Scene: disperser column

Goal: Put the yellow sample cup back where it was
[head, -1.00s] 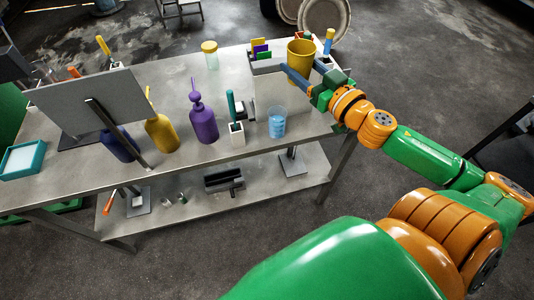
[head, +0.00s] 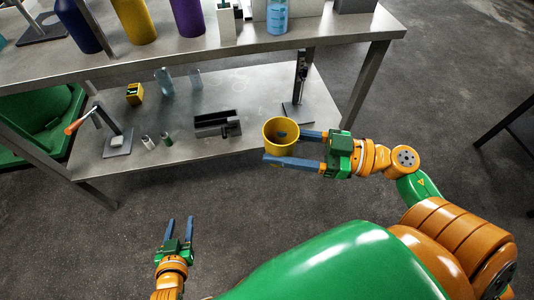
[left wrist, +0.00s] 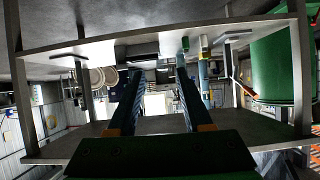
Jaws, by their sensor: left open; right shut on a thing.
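The yellow sample cup (head: 281,133) is in the head view, off the front edge of the lower shelf at its right end. My right gripper (head: 293,149) is shut on the cup, one finger at its far side and one at its near side. The cup's mouth faces up towards the head camera, and something small and bluish shows inside. My left gripper (head: 180,228) is open and empty over the floor, in front of the table. In the left wrist view its two fingers (left wrist: 153,103) stand apart with nothing between them.
The lower shelf (head: 250,125) carries a dark slotted block (head: 217,124), a stand (head: 298,90), a small yellow box (head: 135,94) and an orange-handled tool (head: 82,120). The table top (head: 180,52) overhangs it. A table leg (head: 362,85) stands right of the cup. Floor in front is clear.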

